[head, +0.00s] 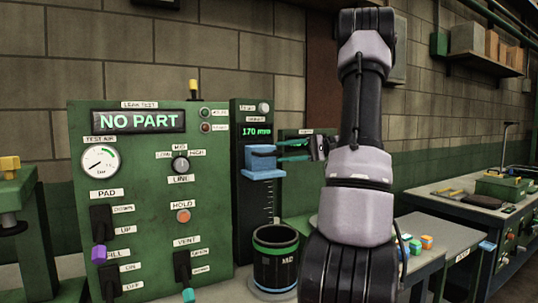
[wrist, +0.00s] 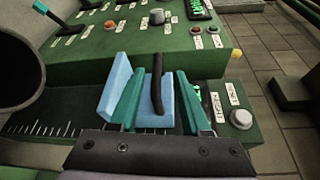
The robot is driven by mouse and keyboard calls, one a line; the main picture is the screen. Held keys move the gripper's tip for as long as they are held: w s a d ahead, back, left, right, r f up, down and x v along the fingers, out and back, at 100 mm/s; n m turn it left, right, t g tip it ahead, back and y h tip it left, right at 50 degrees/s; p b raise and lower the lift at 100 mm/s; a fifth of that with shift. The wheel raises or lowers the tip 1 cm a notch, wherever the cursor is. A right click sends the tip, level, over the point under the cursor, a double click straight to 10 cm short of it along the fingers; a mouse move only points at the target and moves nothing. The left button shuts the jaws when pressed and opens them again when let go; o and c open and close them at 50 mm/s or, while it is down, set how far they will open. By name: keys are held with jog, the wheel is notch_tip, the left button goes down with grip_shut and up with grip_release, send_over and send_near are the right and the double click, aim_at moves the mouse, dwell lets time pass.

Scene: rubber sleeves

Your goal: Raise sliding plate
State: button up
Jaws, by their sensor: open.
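The sliding plate (head: 264,174) is a light blue ledge on the dark upright column with a scale, below a green readout that seems to say 170 mm. A blue block (head: 260,152) with a black handle sits just above the ledge. In the wrist view the plate (wrist: 116,82) is left of the block, and the black handle (wrist: 158,78) runs along it. My gripper (head: 280,151) is open at the plate's right side. In the wrist view its teal fingers (wrist: 159,76) stand on either side of the block and handle. Finger contact cannot be told.
A black cup (head: 275,262) with a green band stands below the plate. The green leak test panel (head: 150,220), with levers and a NO PART display, is at left. A bench with colored blocks (head: 427,242) is at right. A silver knob (wrist: 241,119) is near the fingers.

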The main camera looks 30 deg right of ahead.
jog(key=shift+v, duration=1.55)
jog(key=s+a+g+h, duration=0.1)
jog(key=a, duration=0.1)
jog(key=a+g, duration=0.1)
jog(key=a, duration=0.2)
jog(key=s+a+n+g+h, duration=0.1)
jog(key=a, duration=0.2)
jog(key=shift+s+a+h, duration=0.25)
jog(key=shift+s+h, duration=0.05)
jog(key=s+a+n+t+h, duration=0.1)
jog(key=s+a+t+h, duration=0.3)
jog(key=s+a+h, duration=0.7)
jog(key=s, duration=0.3)
jog(key=shift+a+r, duration=0.3)
